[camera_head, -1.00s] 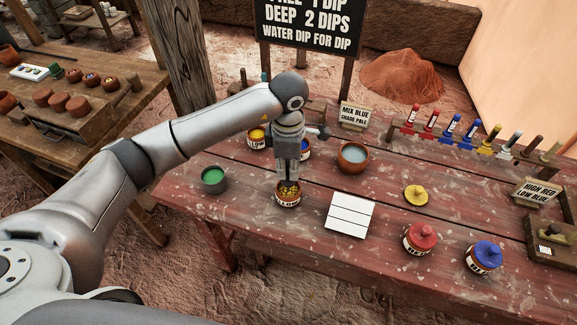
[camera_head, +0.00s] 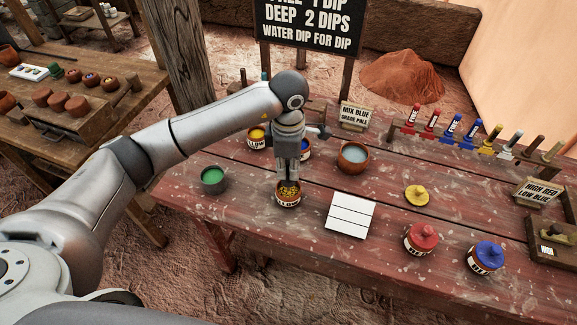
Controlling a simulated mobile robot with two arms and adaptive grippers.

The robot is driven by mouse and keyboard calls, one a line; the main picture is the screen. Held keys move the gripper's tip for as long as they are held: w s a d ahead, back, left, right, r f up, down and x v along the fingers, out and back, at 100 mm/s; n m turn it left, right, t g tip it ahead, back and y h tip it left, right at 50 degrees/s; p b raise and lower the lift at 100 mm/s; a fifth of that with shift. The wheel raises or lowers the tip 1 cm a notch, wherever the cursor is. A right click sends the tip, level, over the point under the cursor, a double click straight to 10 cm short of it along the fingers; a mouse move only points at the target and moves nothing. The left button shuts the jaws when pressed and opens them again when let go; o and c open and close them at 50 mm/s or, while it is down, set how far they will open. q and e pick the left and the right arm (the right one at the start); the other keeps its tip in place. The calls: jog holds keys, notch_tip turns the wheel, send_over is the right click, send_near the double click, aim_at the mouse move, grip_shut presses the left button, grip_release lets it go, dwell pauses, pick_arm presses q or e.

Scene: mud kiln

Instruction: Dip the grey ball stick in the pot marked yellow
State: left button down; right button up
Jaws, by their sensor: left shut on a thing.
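My left gripper (camera_head: 289,180) points straight down over a small clay pot (camera_head: 288,201) with speckled yellow contents. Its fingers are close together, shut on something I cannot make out. The fingertips are at the pot's mouth; whether they touch it I cannot tell. This pot's label is too small to read. Another pot (camera_head: 257,144) with smooth yellow contents and a partly hidden label stands behind, left of the gripper. I cannot pick out the grey ball stick for certain. My right gripper is not in view.
A blue pot (camera_head: 305,155) is half hidden behind the gripper. A green cup (camera_head: 213,187), a water bowl (camera_head: 352,168), a white card (camera_head: 350,215), a yellow lid (camera_head: 416,195) and red (camera_head: 420,240) and blue (camera_head: 485,258) lidded pots stand around. A stick rack (camera_head: 465,145) is at the back right.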

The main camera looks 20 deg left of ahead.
pick_arm(q)
jog(key=shift+r, duration=0.1)
dwell(0.4)
jog(key=shift+r+p, duration=1.7)
jog(key=shift+r, duration=1.75)
